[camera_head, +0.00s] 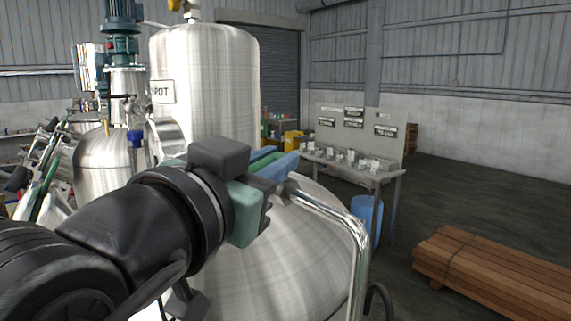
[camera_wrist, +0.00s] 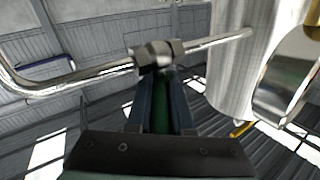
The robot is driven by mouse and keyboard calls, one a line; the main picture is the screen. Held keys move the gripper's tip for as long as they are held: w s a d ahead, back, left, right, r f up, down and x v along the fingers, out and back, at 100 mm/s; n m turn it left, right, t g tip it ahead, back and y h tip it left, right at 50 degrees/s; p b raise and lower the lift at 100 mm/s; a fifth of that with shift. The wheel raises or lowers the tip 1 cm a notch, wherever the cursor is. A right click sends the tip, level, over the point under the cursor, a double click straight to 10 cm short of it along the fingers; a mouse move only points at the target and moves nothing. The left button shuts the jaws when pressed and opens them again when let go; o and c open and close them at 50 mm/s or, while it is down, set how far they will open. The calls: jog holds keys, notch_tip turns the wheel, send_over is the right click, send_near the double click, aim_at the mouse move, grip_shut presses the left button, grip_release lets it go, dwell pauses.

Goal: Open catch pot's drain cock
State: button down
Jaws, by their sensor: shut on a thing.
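The tall steel tank (camera_head: 205,75) carries a sign (camera_head: 161,92) of which "POT" can be read. In the wrist view, a metal cock body (camera_wrist: 157,53) sits in a thin steel pipe (camera_wrist: 85,75), just beyond my fingertips. My gripper (camera_head: 278,163) has blue fingers, seen from behind in the wrist view (camera_wrist: 163,80). They are close together with a dark green strip (camera_wrist: 161,108) between them, which looks like the cock's handle. The handle's tip and the contact are mostly hidden. In the head view my wrist hides the cock body.
A bent steel pipe (camera_head: 350,222) rises beside my gripper over a domed steel vessel (camera_head: 270,265). A bench with a signed backboard (camera_head: 358,125), a blue drum (camera_head: 367,212) and stacked timber (camera_head: 500,268) stand to the right. The floor between them is clear.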

jog(key=shift+f, duration=0.1)
dwell(0.3)
jog(key=c, duration=0.8)
grip_release()
jog(key=b+v, duration=0.4)
jog(key=v, duration=0.9)
jog(key=shift+d+b, duration=0.15)
jog(key=shift+b, duration=0.15)
